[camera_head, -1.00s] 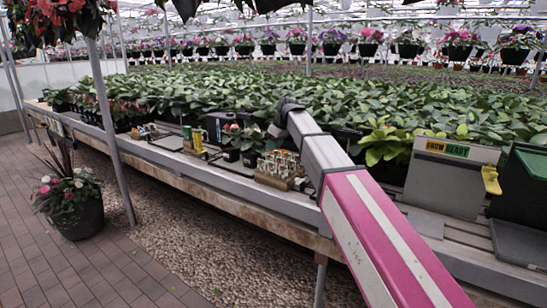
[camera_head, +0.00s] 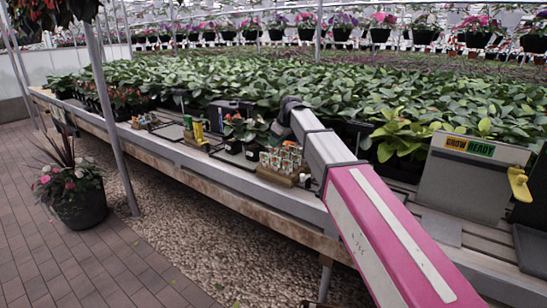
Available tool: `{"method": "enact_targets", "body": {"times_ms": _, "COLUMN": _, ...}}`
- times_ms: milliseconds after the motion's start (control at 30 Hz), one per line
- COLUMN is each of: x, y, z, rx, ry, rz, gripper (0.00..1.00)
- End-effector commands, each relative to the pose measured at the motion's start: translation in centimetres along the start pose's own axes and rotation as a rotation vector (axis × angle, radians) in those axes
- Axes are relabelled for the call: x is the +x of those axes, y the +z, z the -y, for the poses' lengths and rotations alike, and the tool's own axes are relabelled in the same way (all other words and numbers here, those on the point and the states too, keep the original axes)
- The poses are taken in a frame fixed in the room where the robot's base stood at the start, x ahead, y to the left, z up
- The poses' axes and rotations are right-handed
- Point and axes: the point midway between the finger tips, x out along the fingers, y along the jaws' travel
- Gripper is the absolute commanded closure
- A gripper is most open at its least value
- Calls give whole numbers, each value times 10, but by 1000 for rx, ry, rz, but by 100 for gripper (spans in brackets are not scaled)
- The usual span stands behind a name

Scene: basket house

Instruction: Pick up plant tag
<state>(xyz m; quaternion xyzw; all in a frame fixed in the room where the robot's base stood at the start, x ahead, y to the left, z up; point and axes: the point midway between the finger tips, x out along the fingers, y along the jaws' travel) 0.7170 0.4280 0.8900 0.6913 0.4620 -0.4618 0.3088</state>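Several small picture tags, which look like plant tags, stand in rows in a wooden holder (camera_head: 270,174) at the front of the bench. They are too small to read, and I cannot tell one single tag apart as the plant tag. My arm reaches in from the lower right. Its dark end, my gripper (camera_head: 287,108), is above and behind the tags in the picture, over the green plants. The fingers are too small and dark to tell open from shut. I see nothing held in them.
A grey sign board (camera_head: 468,180) stands at the right. A metal post (camera_head: 112,120) and a floor pot (camera_head: 80,208) are at left.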

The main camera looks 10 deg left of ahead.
Motion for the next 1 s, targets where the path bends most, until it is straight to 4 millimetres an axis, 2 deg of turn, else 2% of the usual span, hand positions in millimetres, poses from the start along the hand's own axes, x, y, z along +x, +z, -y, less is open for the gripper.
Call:
{"method": "enact_targets", "body": {"times_ms": 367, "x": 46, "y": -2, "z": -1, "rx": 1, "ry": -1, "rz": 1, "gripper": 64}}
{"method": "enact_targets", "body": {"times_ms": 633, "x": 49, "y": -2, "z": -1, "rx": 0, "ry": 0, "rz": 0, "gripper": 64}}
{"method": "enact_targets", "body": {"times_ms": 733, "x": 49, "y": -2, "z": -1, "rx": 0, "ry": 0, "rz": 0, "gripper": 96}}
{"method": "enact_targets", "body": {"times_ms": 767, "x": 49, "y": -2, "z": -1, "rx": 0, "ry": 0, "rz": 0, "gripper": 100}}
{"method": "enact_targets", "body": {"times_ms": 1000, "x": 49, "y": -2, "z": -1, "rx": 0, "ry": 0, "rz": 0, "gripper": 100}}
